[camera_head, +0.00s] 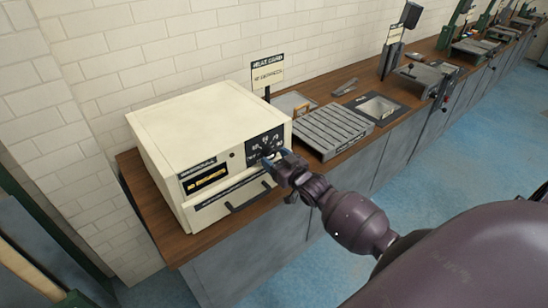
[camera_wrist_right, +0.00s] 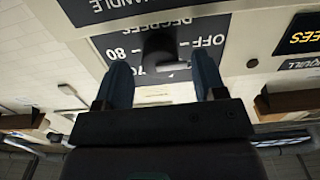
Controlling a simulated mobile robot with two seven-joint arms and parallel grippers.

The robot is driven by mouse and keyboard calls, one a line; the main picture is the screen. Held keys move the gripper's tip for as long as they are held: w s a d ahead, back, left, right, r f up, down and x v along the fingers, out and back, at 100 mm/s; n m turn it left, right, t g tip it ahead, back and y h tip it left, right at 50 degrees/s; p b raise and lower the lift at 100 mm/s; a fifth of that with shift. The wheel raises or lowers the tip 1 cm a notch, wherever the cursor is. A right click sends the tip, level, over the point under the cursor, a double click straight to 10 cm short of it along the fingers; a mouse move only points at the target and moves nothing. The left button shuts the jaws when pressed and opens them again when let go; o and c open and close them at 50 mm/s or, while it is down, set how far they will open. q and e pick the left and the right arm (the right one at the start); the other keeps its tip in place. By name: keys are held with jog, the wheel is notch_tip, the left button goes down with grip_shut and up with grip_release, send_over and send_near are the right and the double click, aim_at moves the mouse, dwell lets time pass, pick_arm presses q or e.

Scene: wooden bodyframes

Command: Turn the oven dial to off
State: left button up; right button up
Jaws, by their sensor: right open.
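The oven (camera_head: 205,130) is a cream box on the wooden counter, with a dark control panel (camera_head: 262,141) at the right of its front. The black dial (camera_wrist_right: 160,52) shows upside down in the right wrist view, among printed marks that include OFF and 80. A pale pointer on it lies near the 70 and OFF marks; its exact setting I cannot tell. My right gripper (camera_wrist_right: 163,85) is open, its two blue fingers on either side just below the dial in that view. In the head view my right gripper (camera_head: 272,160) covers part of the panel. My left gripper is not in view.
The oven door handle (camera_head: 250,196) sticks out below the panel. A yellow display (camera_head: 205,178) is on the left of the front. A sign (camera_head: 267,72) stands behind the oven, and a grey slatted rack (camera_head: 332,130) lies to its right.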

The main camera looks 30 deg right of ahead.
jog(key=s, duration=0.9)
jog(key=shift+s+d+b, duration=0.35)
jog(key=s+a+f+g, duration=0.3)
jog(key=s+a+f, duration=0.2)
jog(key=s, duration=0.4)
jog(key=s+a+f+g+h, duration=0.1)
jog(key=s+a+f+g, duration=0.2)
jog(key=s+a+f, duration=0.3)
jog(key=s+f, duration=0.2)
jog(key=s, duration=0.1)
jog(key=shift+b, duration=0.35)
jog(key=shift+a, duration=0.15)
